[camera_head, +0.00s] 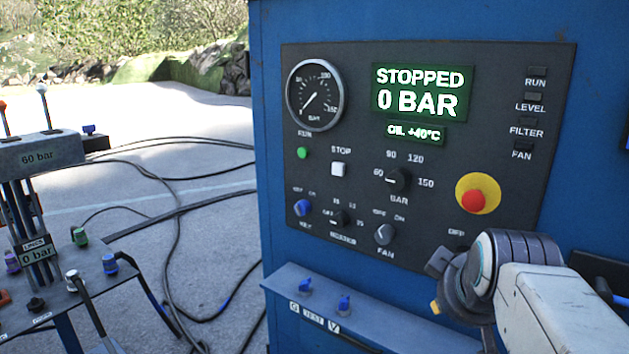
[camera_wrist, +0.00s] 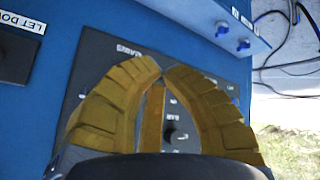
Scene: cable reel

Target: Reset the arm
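My arm reaches in from the lower right of the head view, its wrist in front of the lower right of the dark control panel (camera_head: 440,160) on a blue cabinet (camera_head: 585,200). Only a small yellow bit of my gripper (camera_head: 436,307) shows there. In the wrist view my gripper (camera_wrist: 162,71) has its two curved yellow fingers drawn together at the tips, with nothing seen held between them. Behind the fingers the panel (camera_wrist: 100,60) appears turned over, with a dark knob partly showing. Whether the fingers touch the panel cannot be told.
The display (camera_head: 420,93) reads STOPPED, 0 BAR. A red stop button (camera_head: 473,201) sits above my wrist. A ledge with blue valves (camera_head: 343,303) juts out below the panel. A lever stand (camera_head: 40,153) is at left, with black cables (camera_head: 172,240) on the ground between.

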